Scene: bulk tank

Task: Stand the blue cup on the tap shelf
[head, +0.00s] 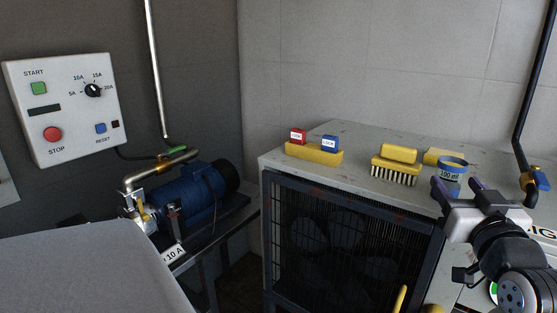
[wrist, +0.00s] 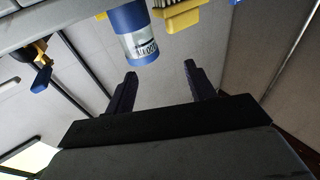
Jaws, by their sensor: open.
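The blue cup (head: 453,165), marked 100 ml, stands on the grey top of the fan unit, near its right end. In the wrist view the cup (wrist: 131,38) is at the top, ahead of the fingertips. My gripper (head: 456,185) is open and empty, its two dark fingers pointing towards the cup. In the wrist view the gap between the fingers (wrist: 160,75) is clear, and the cup lies a little left of it. The fingers partly cover the cup's lower part in the head view. I cannot make out a tap shelf in either view.
A yellow brush (head: 395,163) stands left of the cup, with another yellow thing behind. A yellow holder (head: 314,153) carries red and blue lock blocks. A pipe with a blue-handled tap (head: 541,179) is at the right. A blue motor (head: 190,195) is at the left.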

